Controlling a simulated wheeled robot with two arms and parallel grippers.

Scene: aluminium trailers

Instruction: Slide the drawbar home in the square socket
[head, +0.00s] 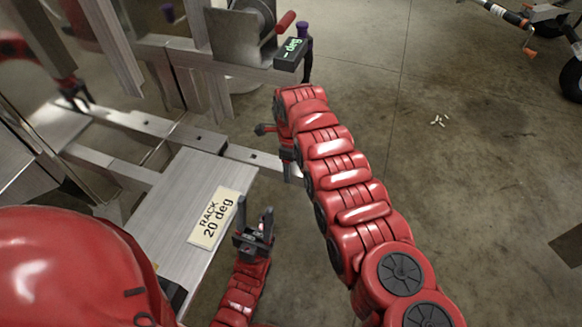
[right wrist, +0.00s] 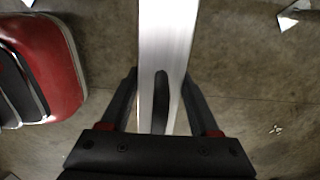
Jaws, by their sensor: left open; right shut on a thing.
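The drawbar (head: 252,157) is a bare square aluminium bar, roughly level. My right gripper (head: 289,165) is shut on it near its right end; my arm partly covers the grip. In the right wrist view the drawbar (right wrist: 170,45) runs between the two fingers (right wrist: 163,95), with a dark elongated shape on it. To its left is a metal block with a small dark hole (head: 198,138), which looks like the square socket. I cannot tell how deep the bar sits in it. My left gripper (head: 254,222) is open and empty, fingers up, in front of the bar.
A slanted metal plate with a "RACK 20 deg" label (head: 213,218) lies left of my left gripper. A winch with a red handle (head: 285,22) and a small box with a green "deg" display (head: 291,52) stand above. Concrete floor is open at right, with small white scraps (head: 438,120).

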